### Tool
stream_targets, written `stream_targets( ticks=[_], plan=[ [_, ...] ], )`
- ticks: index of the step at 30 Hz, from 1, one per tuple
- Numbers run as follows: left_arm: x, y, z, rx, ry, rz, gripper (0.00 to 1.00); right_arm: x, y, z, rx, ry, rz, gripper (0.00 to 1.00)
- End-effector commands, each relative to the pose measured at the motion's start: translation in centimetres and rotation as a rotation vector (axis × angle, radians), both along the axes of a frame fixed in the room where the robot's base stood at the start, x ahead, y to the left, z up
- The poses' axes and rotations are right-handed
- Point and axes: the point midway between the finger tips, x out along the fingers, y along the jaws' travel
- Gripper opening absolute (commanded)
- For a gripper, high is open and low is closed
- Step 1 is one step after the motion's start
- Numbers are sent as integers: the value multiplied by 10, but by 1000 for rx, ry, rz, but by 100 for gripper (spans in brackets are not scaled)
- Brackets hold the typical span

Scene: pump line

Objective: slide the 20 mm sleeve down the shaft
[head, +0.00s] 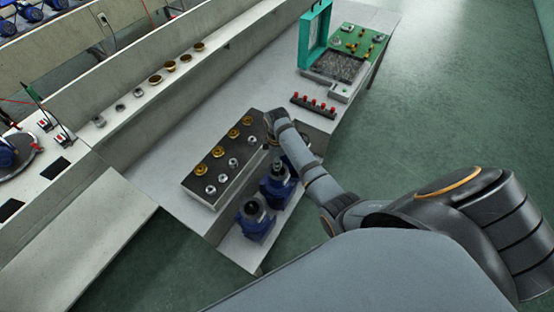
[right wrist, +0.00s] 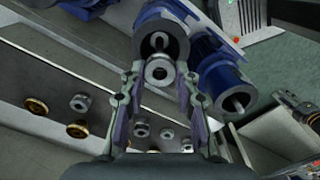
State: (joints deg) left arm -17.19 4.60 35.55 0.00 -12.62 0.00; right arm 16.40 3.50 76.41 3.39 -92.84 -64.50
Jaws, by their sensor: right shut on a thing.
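My right gripper (right wrist: 158,78) is shut on a silver ring-shaped sleeve (right wrist: 158,70) in the right wrist view. The sleeve's hole faces the camera. Just past it is a blue pump (right wrist: 178,14) with a grey round face and a shaft (right wrist: 159,41). The sleeve overlaps the lower edge of that face in the picture; I cannot tell whether it is around the shaft or beside it. My left gripper is not in view.
A dark-topped tray (head: 188,184) holds several brass and silver sleeves. A red-knobbed rack (head: 313,105) and a green case (head: 314,35) are farther back. The table left of the tray is clear.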

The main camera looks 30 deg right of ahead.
Motion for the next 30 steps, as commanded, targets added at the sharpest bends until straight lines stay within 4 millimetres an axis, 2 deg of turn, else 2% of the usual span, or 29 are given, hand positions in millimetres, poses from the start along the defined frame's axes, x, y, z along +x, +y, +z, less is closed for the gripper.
stream_targets(
  ticks=[30],
  plan=[
    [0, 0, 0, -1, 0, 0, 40, 0, 0, -10, 0, 0, 0, 0]
  ],
)
